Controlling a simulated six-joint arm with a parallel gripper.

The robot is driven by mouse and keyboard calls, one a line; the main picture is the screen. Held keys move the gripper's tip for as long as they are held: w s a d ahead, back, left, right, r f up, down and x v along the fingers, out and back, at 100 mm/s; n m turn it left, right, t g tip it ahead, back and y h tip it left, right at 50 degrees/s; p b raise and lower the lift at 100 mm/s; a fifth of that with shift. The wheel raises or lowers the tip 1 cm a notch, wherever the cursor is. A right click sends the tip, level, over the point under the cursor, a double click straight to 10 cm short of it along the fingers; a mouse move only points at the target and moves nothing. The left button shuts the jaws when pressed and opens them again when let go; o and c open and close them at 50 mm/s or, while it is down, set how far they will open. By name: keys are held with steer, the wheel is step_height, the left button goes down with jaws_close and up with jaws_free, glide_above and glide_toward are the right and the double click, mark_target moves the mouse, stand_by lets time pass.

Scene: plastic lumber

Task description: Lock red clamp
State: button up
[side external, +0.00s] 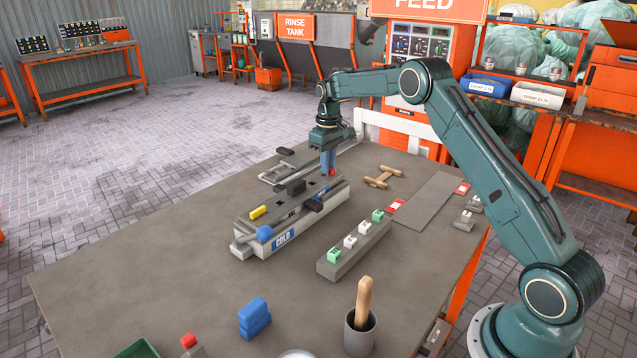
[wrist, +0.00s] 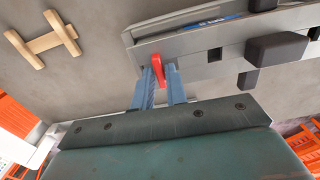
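The red clamp (wrist: 158,68) is a small red lever at the end of the long grey fixture (wrist: 205,45) in the wrist view. In the side view the red clamp (side external: 331,173) shows just below my fingertips, at the fixture's far end. My gripper (wrist: 160,75) has two blue fingers, spread apart with the red lever between their tips. A gap shows between the fingers; I cannot tell whether either touches the lever. In the side view my gripper (side external: 328,162) points down over the fixture, and its fingers overlap.
Dark blocks (wrist: 275,47) stick out along the fixture. A yellow block (side external: 258,212) and blue knob (side external: 265,232) are near its front end. A wooden H-shaped piece (side external: 378,178) and a rail with green and white blocks (side external: 354,250) lie to the right.

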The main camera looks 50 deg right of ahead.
steer(key=o, duration=0.4)
steer(key=shift+r, duration=0.1)
steer(key=shift+r, duration=3.4)
